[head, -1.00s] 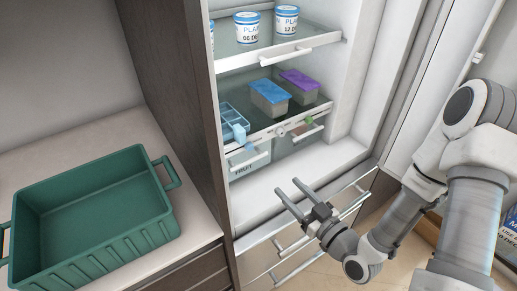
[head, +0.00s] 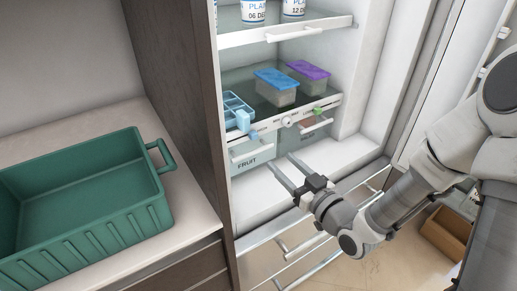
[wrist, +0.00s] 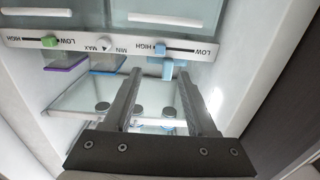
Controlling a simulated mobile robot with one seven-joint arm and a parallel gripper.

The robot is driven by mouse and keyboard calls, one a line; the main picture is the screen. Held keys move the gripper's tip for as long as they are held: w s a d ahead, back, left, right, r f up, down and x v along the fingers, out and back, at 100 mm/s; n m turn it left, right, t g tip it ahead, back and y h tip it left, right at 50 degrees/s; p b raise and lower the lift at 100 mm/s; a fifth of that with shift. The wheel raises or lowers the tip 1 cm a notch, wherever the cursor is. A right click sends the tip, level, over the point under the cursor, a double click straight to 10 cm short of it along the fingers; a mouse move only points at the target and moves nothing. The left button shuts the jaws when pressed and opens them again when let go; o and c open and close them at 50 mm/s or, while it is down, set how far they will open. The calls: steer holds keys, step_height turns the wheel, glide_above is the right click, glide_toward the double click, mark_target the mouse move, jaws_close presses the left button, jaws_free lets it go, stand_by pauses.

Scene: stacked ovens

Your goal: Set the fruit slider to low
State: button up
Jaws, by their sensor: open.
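The blue fruit slider (head: 243,120) sits on the white control strip above the drawer marked FRUIT (head: 247,163). In the wrist view, which is upside down, the blue slider (wrist: 161,50) is at the HIGH end of its dark track, with LOW at the other end. My gripper (head: 281,160) is open and empty, in front of the drawers and below the strip. In the wrist view, my gripper's fingertips (wrist: 160,75) point towards the blue slider, apart from it as far as I can tell.
A round knob (head: 287,122) and a green slider (head: 317,110) share the strip. Blue-lidded (head: 277,78) and purple-lidded (head: 309,69) boxes stand on the shelf above. A green crate (head: 85,200) is on the left counter. The dark side panel (head: 180,100) bounds the fridge.

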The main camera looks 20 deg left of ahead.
mark_target(255, 136)
steer(key=x, duration=1.1)
steer(key=shift+w+a, duration=0.25)
steer(key=shift+a, duration=0.05)
jaws_close()
stand_by(0.9)
